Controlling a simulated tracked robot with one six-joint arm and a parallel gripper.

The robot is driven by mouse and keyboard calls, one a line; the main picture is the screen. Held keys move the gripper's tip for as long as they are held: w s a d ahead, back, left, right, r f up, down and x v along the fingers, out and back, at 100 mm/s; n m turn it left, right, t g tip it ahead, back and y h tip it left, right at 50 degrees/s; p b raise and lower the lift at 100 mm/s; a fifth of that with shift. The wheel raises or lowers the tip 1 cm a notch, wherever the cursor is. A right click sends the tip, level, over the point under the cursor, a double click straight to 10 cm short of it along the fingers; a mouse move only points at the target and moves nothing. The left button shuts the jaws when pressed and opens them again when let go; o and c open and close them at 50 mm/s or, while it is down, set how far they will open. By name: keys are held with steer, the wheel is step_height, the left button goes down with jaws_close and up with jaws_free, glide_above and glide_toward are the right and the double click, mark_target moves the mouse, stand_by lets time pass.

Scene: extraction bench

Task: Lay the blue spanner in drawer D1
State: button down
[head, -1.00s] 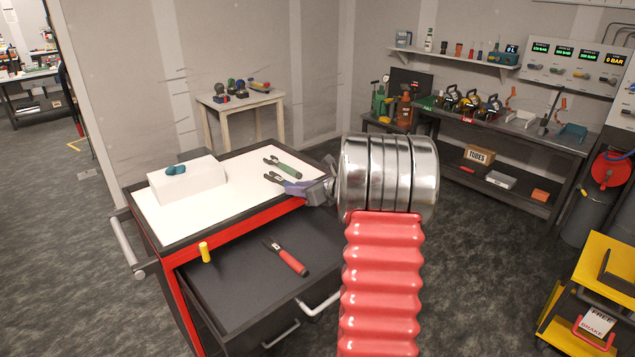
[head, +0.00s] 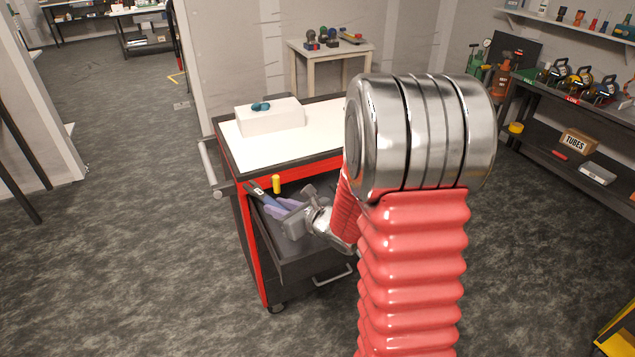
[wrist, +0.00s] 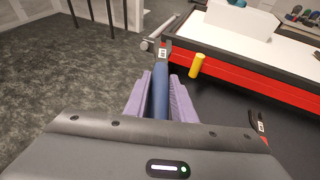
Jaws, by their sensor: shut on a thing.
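The blue spanner (head: 266,197) has a blue handle and a dark head with a small white tag. My gripper (head: 279,208), with lilac fingers, is shut on its handle; the spanner also shows between the fingers in the wrist view (wrist: 160,88). The open drawer (head: 318,262) juts from the red and black trolley, below its white top. No D1 label is readable. The gripper is at the drawer's left part, with the spanner's head pointing towards the trolley's left corner. Its height above the drawer floor is hard to tell. My arm hides the drawer's right part.
A yellow cylinder (head: 277,184) stands upright by the drawer's back left. A dark-jawed tool (wrist: 257,120) lies in the drawer in the wrist view. A white block (head: 271,116) with a teal object (head: 260,106) stands on the trolley top.

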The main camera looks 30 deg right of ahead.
steer(key=s+a+f, duration=0.1)
steer(key=a, duration=0.5)
steer(key=s+a+f+n, duration=0.1)
steer(key=s+a+f, duration=0.1)
steer(key=a, duration=0.5)
steer(key=shift+f+y, duration=0.3)
steer(key=shift+y, duration=0.1)
steer(key=shift+a+g, duration=0.2)
steer(key=shift+g, duration=0.1)
